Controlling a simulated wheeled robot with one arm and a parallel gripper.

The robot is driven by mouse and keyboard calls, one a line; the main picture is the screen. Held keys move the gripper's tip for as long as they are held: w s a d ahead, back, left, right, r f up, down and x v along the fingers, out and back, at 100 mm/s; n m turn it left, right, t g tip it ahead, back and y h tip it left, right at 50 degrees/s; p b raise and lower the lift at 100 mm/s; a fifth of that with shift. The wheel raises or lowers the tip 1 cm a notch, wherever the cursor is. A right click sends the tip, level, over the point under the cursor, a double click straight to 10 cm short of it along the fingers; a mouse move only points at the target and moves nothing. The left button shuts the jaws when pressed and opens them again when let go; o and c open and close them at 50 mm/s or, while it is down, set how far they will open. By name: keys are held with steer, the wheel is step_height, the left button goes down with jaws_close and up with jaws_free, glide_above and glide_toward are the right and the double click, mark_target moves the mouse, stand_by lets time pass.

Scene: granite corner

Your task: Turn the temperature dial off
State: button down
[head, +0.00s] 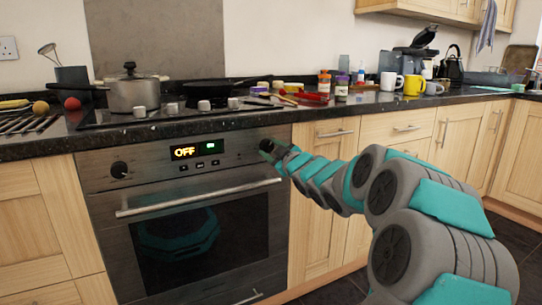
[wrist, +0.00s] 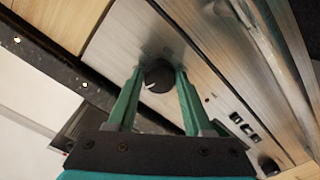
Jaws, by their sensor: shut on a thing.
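The oven (head: 190,215) has a steel panel with a black dial at each end and a display (head: 193,151) between them. The display shows OFF in orange at left and a small green reading at right that I cannot read surely. My gripper (head: 270,149) is at the right dial, which it mostly hides in the head view. In the wrist view the green fingers of my gripper (wrist: 158,72) are shut on the round black right dial (wrist: 159,77), one on each side. A light pointer mark shows on its face. The left dial (head: 119,170) stands free.
The oven door handle (head: 200,197) runs across just below the panel. Above, the dark granite counter (head: 225,117) overhangs, with a steel pot (head: 133,92) on the hob and jars and mugs at right. Wooden cupboards flank the oven.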

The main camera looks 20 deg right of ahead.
steer(key=shift+f+n+b, duration=0.15)
steer(key=shift+n+b, duration=0.95)
steer(key=shift+n, duration=1.2)
steer(key=shift+c, duration=1.6)
jaws_free()
steer(key=shift+s, duration=0.1)
steer(key=s, duration=0.7)
steer(key=shift+s, duration=0.35)
